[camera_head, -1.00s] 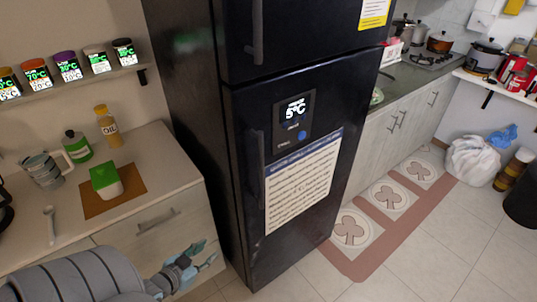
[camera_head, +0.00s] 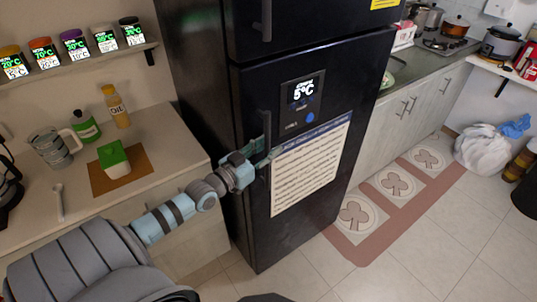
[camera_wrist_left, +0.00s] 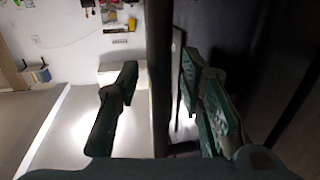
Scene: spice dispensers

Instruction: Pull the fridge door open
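The fridge (camera_head: 240,215) is tall and black, with an upper and a lower door. The lower door (camera_head: 300,205) carries a 5°C display and a printed sheet, and looks closed. Its dark vertical handle (camera_head: 266,122) is on the door's left side. My left gripper (camera_head: 262,156) is at the lower part of this handle. In the left wrist view the dark handle bar (camera_wrist_left: 159,60) runs between the two fingers of my left gripper (camera_wrist_left: 158,85). The fingers are open, with a visible gap on each side of the bar. My right gripper is not in view.
A counter (camera_head: 75,190) with a green-lidded box (camera_head: 115,165), a mug (camera_head: 55,150) and bottles stands left of the fridge. Grey cabinets (camera_head: 400,110) stand to its right. The tiled floor (camera_head: 410,255) before the fridge is clear except for a flat patterned mat (camera_head: 385,210).

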